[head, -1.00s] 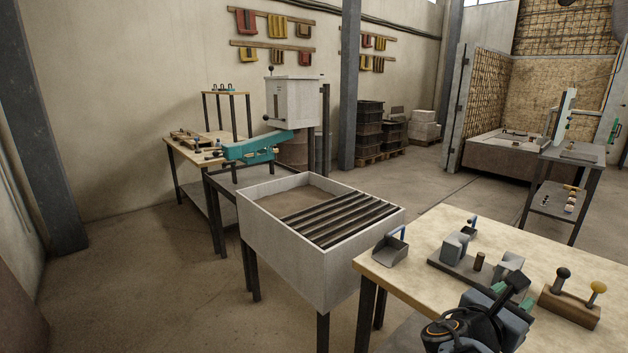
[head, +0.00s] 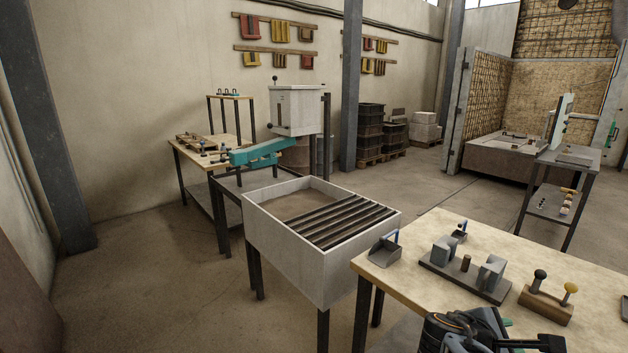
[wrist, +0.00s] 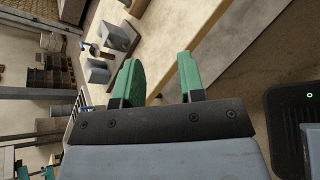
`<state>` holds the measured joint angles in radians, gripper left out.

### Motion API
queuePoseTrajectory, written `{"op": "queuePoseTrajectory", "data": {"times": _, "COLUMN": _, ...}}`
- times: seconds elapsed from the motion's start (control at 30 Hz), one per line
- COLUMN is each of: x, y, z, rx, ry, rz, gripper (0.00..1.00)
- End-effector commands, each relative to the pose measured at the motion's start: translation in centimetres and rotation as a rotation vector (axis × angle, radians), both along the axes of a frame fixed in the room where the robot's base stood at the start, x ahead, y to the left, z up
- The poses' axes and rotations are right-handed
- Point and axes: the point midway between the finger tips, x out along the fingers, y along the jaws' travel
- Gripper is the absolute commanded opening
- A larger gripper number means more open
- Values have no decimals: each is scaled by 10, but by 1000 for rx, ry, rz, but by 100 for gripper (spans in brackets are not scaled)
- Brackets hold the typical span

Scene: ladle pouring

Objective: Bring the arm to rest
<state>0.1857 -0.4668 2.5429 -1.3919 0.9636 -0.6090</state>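My gripper (wrist: 158,72) shows in the wrist view with its two green fingers apart and nothing between them. It is open and tilted, with the workbench edge and the floor beyond its fingers. In the head view my folded arm is low at the bottom right, in front of the workbench (head: 440,236). Only a bit of green shows at the gripper end there, and the fingers are mostly hidden or cut off by the frame.
On the workbench stand a grey scoop (head: 384,251), a dark plate with grey blocks (head: 440,253), and a wooden block (head: 545,304) with black and yellow knobs. A grey box with dark bars (head: 318,280) stands left of the bench. Open floor (head: 150,270) lies farther left.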

Motion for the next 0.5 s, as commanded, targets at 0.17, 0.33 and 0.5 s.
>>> {"op": "queuePoseTrajectory", "data": {"times": 0.17, "x": -8, "y": 39, "z": 13, "rx": 378, "ry": -239, "rz": -194, "gripper": 36}}
{"op": "queuePoseTrajectory", "data": {"times": 0.33, "x": -10, "y": 97, "z": 22, "rx": 790, "ry": -451, "rz": -454, "gripper": 36}}
{"op": "queuePoseTrajectory", "data": {"times": 0.5, "x": -9, "y": 148, "z": 38, "rx": 1096, "ry": -568, "rz": -688, "gripper": 36}}
